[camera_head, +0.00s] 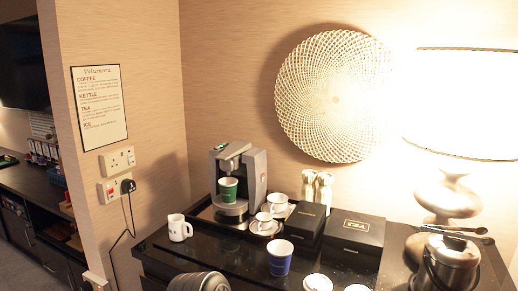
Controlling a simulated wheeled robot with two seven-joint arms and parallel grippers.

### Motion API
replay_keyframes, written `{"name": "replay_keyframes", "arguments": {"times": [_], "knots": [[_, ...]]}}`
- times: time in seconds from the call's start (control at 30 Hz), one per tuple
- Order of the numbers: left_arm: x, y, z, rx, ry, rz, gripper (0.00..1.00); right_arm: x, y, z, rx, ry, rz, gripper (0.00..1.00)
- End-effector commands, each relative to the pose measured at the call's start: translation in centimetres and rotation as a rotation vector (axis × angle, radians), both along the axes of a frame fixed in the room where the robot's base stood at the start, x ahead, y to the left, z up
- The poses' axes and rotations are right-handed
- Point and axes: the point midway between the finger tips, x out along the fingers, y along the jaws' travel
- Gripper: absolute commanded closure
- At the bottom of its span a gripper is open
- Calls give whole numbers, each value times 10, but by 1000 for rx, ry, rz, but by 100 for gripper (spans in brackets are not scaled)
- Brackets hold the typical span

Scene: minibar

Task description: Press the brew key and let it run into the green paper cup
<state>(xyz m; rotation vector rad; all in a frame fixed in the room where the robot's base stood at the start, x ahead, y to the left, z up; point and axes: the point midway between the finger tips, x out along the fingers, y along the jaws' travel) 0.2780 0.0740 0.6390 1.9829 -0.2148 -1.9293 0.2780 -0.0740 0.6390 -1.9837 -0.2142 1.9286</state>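The green paper cup (228,190) stands upright in the front bay of the silver-and-black coffee machine (253,178), below its head. The cup's inside and any liquid in it are too small to make out. A small green spot (221,147) shows on top of the machine's head at the left; I cannot tell whether it is the brew key or a light. Neither of my grippers is in view.
A white mug (179,228) stands left of the machine, white cups with saucers (265,225) to its right. A blue paper cup (280,257) stands in front. Black boxes (354,231), an ice bucket (452,262) and a lamp (448,196) fill the right side.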

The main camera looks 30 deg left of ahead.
Motion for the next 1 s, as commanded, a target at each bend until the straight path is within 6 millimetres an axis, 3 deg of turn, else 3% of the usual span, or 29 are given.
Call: {"name": "replay_keyframes", "arguments": {"times": [0.27,1.0], "knots": [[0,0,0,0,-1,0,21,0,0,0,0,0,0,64],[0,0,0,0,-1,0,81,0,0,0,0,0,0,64]]}}
